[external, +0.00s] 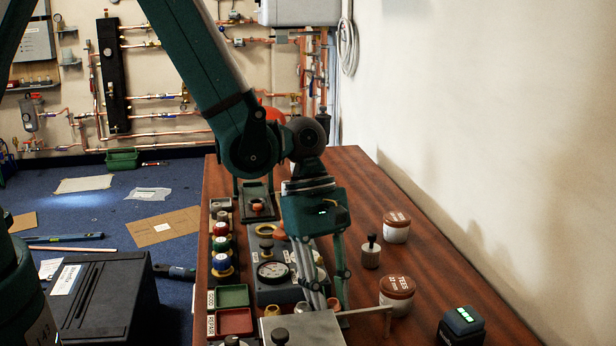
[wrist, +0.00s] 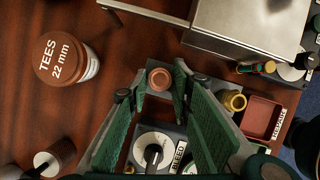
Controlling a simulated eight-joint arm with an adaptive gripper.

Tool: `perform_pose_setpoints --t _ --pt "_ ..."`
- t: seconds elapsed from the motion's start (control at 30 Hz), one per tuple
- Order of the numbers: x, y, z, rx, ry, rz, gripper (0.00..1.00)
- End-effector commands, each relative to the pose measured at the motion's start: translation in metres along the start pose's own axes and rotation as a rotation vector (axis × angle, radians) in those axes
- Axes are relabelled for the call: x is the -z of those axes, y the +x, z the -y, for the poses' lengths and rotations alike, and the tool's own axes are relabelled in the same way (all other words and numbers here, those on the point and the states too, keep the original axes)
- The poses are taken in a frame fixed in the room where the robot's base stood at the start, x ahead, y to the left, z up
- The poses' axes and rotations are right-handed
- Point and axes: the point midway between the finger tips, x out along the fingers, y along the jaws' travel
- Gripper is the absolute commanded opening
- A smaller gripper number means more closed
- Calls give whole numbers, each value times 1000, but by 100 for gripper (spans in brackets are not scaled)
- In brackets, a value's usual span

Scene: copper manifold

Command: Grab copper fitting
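A small round copper fitting (wrist: 159,79) shows in the wrist view, upright with its open end facing the camera. It lies between the tips of my two green fingers. My gripper (wrist: 160,88) is open, with a gap on either side of the fitting; whether a finger touches it I cannot tell. In the external view my gripper (external: 326,300) points down over the right side of the grey gauge panel, and the fitting there is mostly hidden by the fingers. Another copper-coloured piece (external: 257,207) sits in a dark tray further back.
A metal box (external: 305,328) stands close to the fingertips. A red tray (external: 231,322) and green tray (external: 229,297) are left of the gauge panel (external: 271,270). A "TEES 22 mm" jar (external: 397,295) stands right.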

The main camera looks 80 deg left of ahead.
Motion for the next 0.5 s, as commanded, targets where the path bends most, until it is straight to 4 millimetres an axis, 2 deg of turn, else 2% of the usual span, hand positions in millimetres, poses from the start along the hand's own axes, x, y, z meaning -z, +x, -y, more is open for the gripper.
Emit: perform_pose_setpoints --t 0.37,0.5 --pt "0 0 0 0 0 0 23" --pt "0 0 0 0 0 0 6"
